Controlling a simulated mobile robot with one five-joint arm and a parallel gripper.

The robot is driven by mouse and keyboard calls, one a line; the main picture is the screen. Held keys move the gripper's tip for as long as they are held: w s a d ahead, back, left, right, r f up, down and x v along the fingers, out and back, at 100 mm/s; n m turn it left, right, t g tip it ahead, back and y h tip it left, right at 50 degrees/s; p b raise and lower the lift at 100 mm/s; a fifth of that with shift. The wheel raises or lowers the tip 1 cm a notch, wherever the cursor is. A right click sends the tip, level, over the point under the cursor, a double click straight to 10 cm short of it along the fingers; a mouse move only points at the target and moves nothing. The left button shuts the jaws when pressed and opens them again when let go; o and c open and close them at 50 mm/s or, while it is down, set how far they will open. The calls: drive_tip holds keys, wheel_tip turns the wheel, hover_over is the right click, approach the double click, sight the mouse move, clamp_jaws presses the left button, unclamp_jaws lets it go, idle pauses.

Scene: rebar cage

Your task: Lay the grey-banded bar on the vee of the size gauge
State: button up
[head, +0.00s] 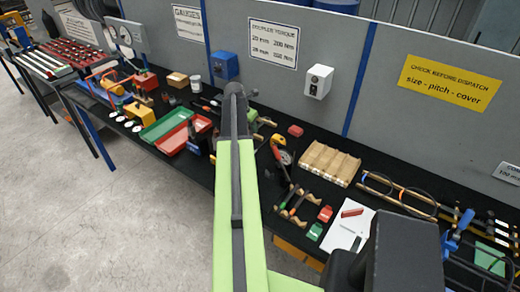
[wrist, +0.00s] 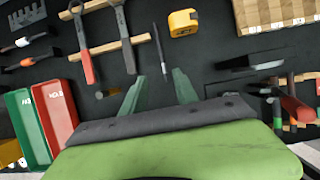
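My gripper (wrist: 159,76) is open in the wrist view, its two green fingers apart with nothing between them. It points down over the black bench top. A thin dark rod-like tool (wrist: 160,45) lies just beyond the fingertips; I cannot tell what it is. I cannot pick out the grey-banded bar or the size gauge with certainty in either view. In the head view, short bars with coloured ends (head: 288,205) lie across wooden rests right of my arm, but no grey band can be made out. My arm hides part of the bench there.
Red (wrist: 54,108) and green (wrist: 25,128) trays lie left of my gripper. A slotted wooden block (head: 330,163) stands to the right. A grey panel (head: 300,50) backs the bench.

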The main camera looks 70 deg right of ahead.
drive_tip(key=b, duration=1)
approach(260, 146)
wheel_tip(260, 146, down, 2)
drive_tip(key=shift+d+f, duration=0.1)
drive_tip(key=shift+s+d+f, duration=0.1)
drive_tip(key=shift+d+f, duration=0.1)
drive_tip(key=b+x, duration=0.5)
drive_tip(key=shift+d, duration=0.15)
drive_tip(key=shift+r, duration=0.15)
clamp_jaws()
